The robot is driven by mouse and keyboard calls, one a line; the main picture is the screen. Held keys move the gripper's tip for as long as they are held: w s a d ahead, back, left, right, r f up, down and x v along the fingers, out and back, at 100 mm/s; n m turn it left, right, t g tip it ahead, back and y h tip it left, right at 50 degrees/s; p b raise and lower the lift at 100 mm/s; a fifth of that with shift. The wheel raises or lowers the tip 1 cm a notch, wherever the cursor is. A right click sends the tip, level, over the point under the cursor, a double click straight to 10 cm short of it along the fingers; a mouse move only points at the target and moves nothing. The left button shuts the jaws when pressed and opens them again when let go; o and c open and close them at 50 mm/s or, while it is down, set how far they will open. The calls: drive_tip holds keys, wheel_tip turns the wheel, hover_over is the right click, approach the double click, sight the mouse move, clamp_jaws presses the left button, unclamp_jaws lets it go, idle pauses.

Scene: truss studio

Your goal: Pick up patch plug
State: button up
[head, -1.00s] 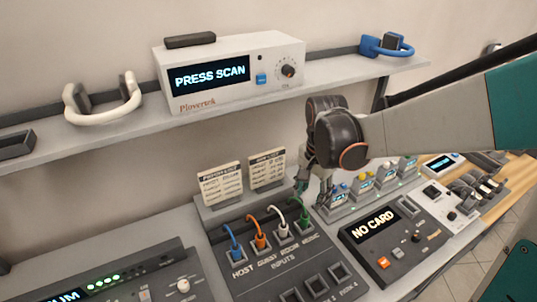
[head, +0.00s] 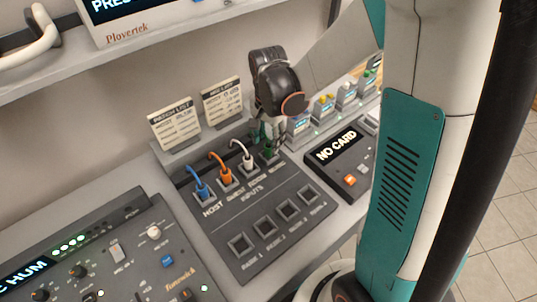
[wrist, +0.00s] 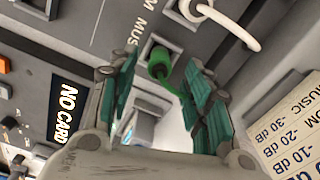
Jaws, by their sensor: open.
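The green patch plug (head: 269,153) stands in the last input socket of the patch panel, at the right end of the row. In the wrist view the green plug (wrist: 158,58) and its cable show between the two teal-padded fingers. My gripper (wrist: 162,70) is open around it, with gaps to both fingers. In the head view my gripper (head: 262,133) hangs over the plug and partly hides it. The blue plug (head: 201,187), orange plug (head: 225,175) and white plug (head: 249,163) stand in the other input sockets. The white plug (wrist: 190,10) also shows in the wrist view.
The patch panel (head: 275,252) has a row of empty sockets (head: 265,226) in front. Two cards (head: 175,124) stand behind it. A console reading NO CARD (head: 340,150) is at right, a mixer (head: 110,250) at left. A shelf (head: 150,60) runs above.

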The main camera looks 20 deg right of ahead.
sight(269, 145)
wheel_tip(269, 145, down, 5)
drive_tip(key=shift+w+d+r+b, duration=0.1)
drive_tip(key=shift+r+b, duration=0.05)
drive_tip(key=shift+b, duration=0.9)
drive_tip(key=shift+c, duration=0.6)
clamp_jaws()
drive_tip(key=shift+r, duration=0.15)
